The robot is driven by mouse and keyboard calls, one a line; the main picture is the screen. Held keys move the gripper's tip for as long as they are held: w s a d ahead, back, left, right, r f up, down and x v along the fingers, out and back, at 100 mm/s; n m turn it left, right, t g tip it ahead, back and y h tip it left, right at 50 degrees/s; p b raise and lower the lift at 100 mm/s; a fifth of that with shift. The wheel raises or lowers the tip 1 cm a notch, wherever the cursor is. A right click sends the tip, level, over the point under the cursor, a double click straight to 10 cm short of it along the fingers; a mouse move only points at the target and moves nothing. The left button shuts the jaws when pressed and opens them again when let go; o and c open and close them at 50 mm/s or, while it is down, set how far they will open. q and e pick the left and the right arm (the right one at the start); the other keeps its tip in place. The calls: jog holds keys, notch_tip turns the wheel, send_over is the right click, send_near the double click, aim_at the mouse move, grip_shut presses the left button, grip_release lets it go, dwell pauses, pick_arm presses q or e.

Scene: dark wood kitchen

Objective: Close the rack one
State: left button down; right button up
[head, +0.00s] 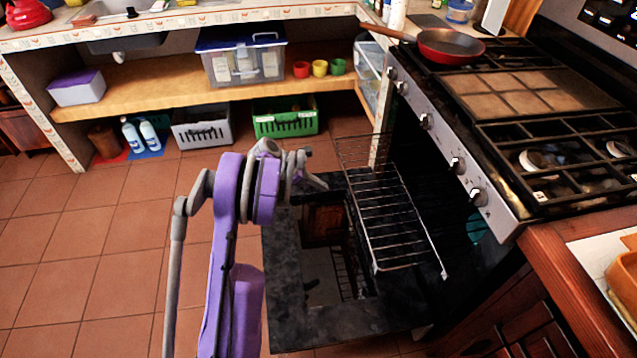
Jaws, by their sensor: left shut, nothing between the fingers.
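The wire oven rack (388,215) is pulled out of the oven and extends over the lowered oven door (345,322). The oven cavity is dark, so the rack's inner edge is hard to make out. My left gripper (318,184) is shut and empty, near the rack's left side toward its far half. I cannot tell whether it touches the rack. My right gripper is not in view.
The stove top (540,110) above the oven holds a red pan (450,46). A wooden counter (560,250) stands at the right. Grey and green crates (285,117) sit under the far shelf. The tiled floor (90,260) at left is clear.

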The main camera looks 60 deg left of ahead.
pick_arm(q)
jog(key=w+d+f+b, duration=0.1)
jog(key=w+d+f, duration=0.1)
jog(key=w, duration=0.4)
jog(key=shift+w+d+f, duration=0.35)
jog(key=shift+d+f, duration=0.05)
jog(key=shift+f, duration=0.2)
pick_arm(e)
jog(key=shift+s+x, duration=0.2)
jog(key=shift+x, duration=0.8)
pick_arm(q)
jog(key=shift+w, duration=0.1)
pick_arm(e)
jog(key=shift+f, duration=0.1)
